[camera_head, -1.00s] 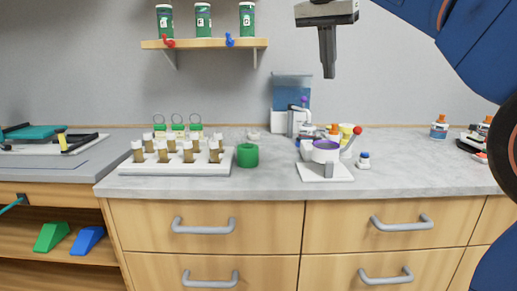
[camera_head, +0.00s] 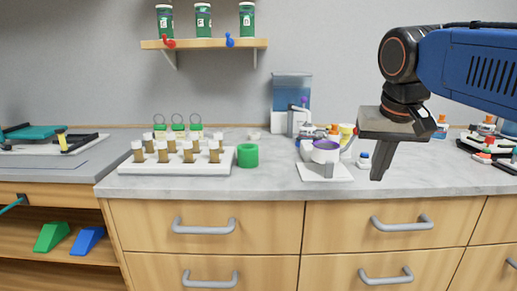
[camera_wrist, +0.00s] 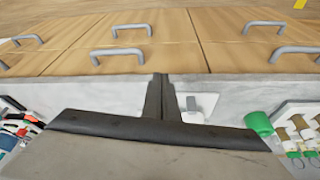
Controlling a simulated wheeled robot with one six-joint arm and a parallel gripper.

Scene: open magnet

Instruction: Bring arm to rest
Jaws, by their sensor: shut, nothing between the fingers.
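My gripper (camera_head: 381,172) is on the right side of the head view, with its fingers pointing down in front of the counter's right part. The fingers are together and hold nothing. My blue arm reaches in from the right edge. In the wrist view, the shut fingers (camera_wrist: 161,80) show in the middle, with the counter edge and drawers beyond them.
The grey counter (camera_head: 270,185) holds a white rack (camera_head: 175,168) of vials, a green cylinder (camera_head: 247,155) and a white device with a purple top (camera_head: 325,152). A wall shelf (camera_head: 205,43) carries several green-labelled jars. The air left of my gripper is free.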

